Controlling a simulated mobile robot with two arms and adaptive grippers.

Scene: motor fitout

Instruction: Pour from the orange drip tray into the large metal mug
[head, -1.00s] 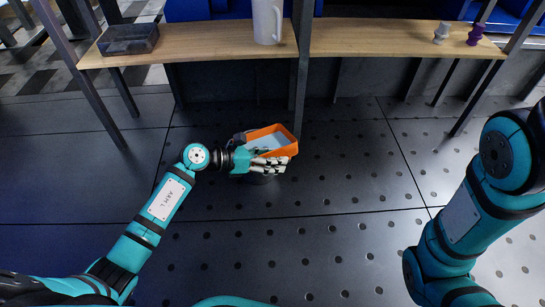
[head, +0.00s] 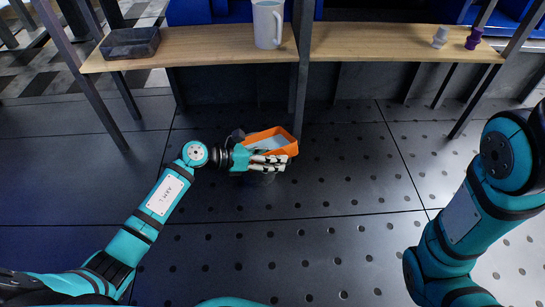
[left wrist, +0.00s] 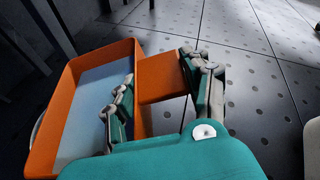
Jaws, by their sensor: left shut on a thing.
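The tray looks tilted. A tall light grey mug (head: 267,25) with a handle stands upright on the wooden shelf, apart from the tray; whether it is the large metal mug I cannot tell. A pale curved edge shows behind the tray in the wrist view, mostly hidden. My right gripper is out of view.
The wooden shelf (head: 190,48) runs along the back on dark posts. A dark shallow bin (head: 131,42) stands at its left, a white part (head: 440,37) and a purple part (head: 474,38) at its right. The table is clear right of the tray.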

